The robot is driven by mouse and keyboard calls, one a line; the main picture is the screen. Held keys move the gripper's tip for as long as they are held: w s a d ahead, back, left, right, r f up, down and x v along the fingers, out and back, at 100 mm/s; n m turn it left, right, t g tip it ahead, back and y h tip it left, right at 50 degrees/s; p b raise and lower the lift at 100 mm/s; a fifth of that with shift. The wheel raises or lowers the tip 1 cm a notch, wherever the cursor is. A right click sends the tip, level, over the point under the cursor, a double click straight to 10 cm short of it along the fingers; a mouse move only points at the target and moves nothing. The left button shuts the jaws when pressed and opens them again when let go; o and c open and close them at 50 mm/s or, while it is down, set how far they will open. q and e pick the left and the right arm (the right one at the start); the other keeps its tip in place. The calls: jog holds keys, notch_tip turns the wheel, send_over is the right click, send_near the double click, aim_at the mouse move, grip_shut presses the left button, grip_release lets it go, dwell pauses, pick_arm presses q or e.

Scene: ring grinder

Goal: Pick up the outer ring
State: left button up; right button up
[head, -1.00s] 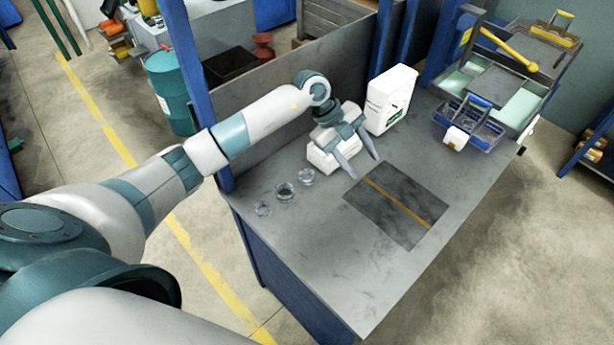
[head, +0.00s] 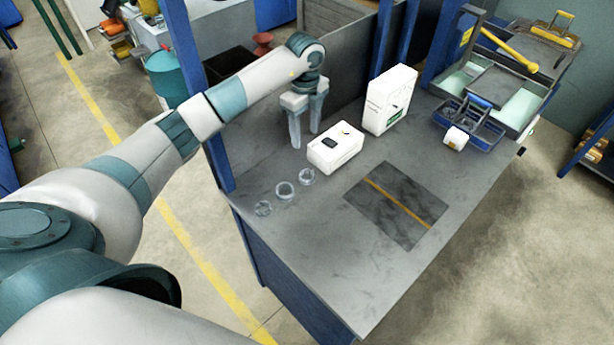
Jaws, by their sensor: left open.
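My left gripper (head: 306,139) is open and empty, fingers pointing down. It is beyond the rings, behind and left of the white box-shaped device, and apart from the rings. My right gripper does not show.
The white device (head: 335,148) stands just beyond the rings. A tall white container (head: 390,99) stands behind it. A dark mat (head: 397,205) with a yellow stripe lies to the right. Blue trays (head: 468,125) sit at the far right. The bench front (head: 330,270) is clear.

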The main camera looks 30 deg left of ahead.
pick_arm(q)
send_over(307, 171)
jog(key=s, duration=0.2)
notch_tip(307, 171, down, 7)
jog(key=f+b, duration=0.2)
jog(key=f, duration=0.1)
jog(key=shift+w+d+f+b, duration=0.15)
jog(key=shift+d+f+b, duration=0.1)
jog(key=shift+f+b, duration=0.15)
jog(key=shift+f, duration=0.4)
jog(key=shift+f+b, duration=0.1)
jog(key=shift+b, duration=0.2)
jog(key=f, duration=0.1)
jog(key=f+b, duration=0.2)
jog(key=shift+d+f, duration=0.2)
jog(key=shift+d, duration=0.1)
jog(key=shift+f+b, duration=0.75)
jog(key=shift+f, duration=0.1)
jog(key=shift+r, duration=0.1)
